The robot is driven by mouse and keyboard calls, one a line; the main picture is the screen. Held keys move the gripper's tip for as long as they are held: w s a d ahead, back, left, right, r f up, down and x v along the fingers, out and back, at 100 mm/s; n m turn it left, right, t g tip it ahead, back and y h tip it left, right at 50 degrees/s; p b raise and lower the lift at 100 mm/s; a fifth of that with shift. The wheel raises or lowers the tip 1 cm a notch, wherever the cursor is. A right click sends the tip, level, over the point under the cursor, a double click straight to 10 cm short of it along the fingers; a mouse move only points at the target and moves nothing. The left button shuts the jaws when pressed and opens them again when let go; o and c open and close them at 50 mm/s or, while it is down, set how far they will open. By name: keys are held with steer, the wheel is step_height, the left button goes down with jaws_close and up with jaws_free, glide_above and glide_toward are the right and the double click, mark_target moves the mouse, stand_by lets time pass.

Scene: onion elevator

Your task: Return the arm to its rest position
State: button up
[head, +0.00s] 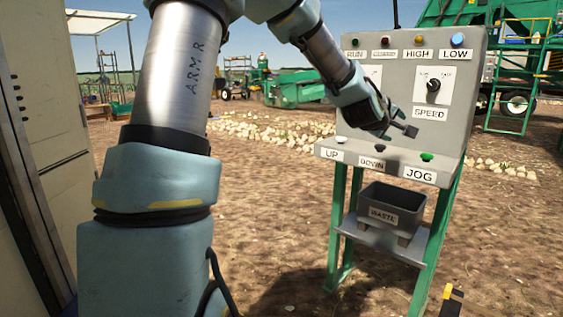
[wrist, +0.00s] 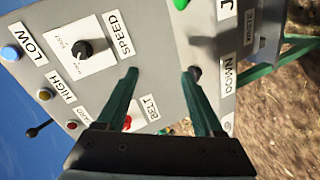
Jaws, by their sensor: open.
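My arm reaches from the left foreground up and over to the grey control panel (head: 385,70). My gripper (head: 400,126) is in front of the panel's left-middle part, above the DOWN button (head: 379,148). In the wrist view my gripper (wrist: 162,75) has its two fingers apart with nothing between them. The panel face shows behind the fingers, with the SPEED knob (wrist: 82,48) beyond one finger and the DOWN label (wrist: 230,75) beyond the other. I cannot tell whether a fingertip touches the panel.
A grey WASTE bin (head: 391,208) stands on the shelf below the panel. The JOG button (head: 426,157) is right of the gripper. A cabinet wall (head: 45,110) stands close at the left. Bare ground (head: 270,190) lies between, with green machinery behind.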

steer(key=s+a+f+m+g+y, duration=0.2)
steer(key=s+a+f+y, duration=0.1)
steer(key=a+f, duration=0.55)
steer(key=s+a+f+m+g+y, duration=0.25)
steer(key=a+f, duration=0.25)
steer(key=a, duration=0.7)
steer(key=s+a+f+m+g+y, duration=0.1)
steer(key=s+a+f+g+y, duration=0.15)
steer(key=s+a, duration=0.6)
steer(key=s+a+f+m+g+y, duration=0.1)
steer(key=s+a+f+g+y, duration=0.15)
steer(key=s+a, duration=0.6)
step_height(320, 180, up, 21)
steer(key=w+a+p, duration=0.1)
steer(key=w+p, duration=0.1)
steer(key=p, duration=2)
steer(key=shift+w+a+r+h, duration=0.15)
steer(key=shift+w+h, duration=0.05)
steer(key=shift+h, duration=0.25)
steer(key=shift+t, duration=0.25)
steer(key=shift+c, duration=0.4)
